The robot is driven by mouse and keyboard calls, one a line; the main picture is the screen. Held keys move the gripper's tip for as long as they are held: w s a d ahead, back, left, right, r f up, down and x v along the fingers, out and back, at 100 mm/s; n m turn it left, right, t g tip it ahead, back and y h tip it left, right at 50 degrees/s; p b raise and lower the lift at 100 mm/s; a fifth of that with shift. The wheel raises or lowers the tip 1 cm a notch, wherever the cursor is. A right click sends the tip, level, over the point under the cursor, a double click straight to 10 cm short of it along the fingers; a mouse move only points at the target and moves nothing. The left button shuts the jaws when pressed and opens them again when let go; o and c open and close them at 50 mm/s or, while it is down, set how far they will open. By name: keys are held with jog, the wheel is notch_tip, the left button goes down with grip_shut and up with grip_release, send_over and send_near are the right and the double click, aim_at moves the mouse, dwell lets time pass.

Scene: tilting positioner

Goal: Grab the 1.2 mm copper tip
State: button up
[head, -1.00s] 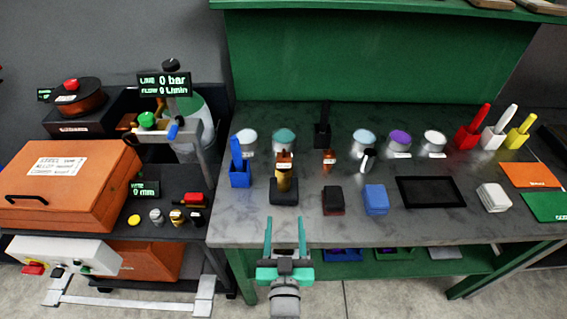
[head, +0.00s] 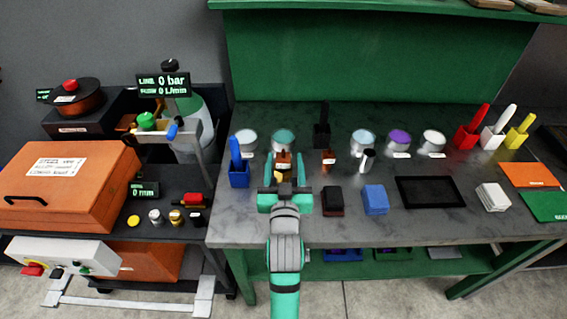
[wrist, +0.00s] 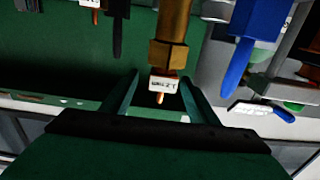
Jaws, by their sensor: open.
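The copper tip with a white tag (wrist: 160,98) shows between my two fingers in the wrist view. The tag reads 1.2 mm, upside down in the picture. The tip sits on the end of a brass piece (wrist: 174,30). In the head view the copper tip (head: 283,157) is on that brass piece, upright over a dark block partly hidden by my gripper. My gripper (head: 284,165) is open, its fingers either side of the brass piece and tip. In the wrist view there is a gap on both sides; I see no contact.
A second tagged copper piece (head: 328,159) stands to the right, with a black holder (head: 322,132) behind it. A blue holder (head: 239,173) is close on the left. Several round tubs line the back. The bench front (head: 350,230) is clear.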

jog(key=shift+w+a+f, duration=0.1)
jog(key=shift+w, duration=1.3)
jog(key=shift+w+a+f, duration=0.1)
jog(key=shift+w, duration=1.25)
grip_shut()
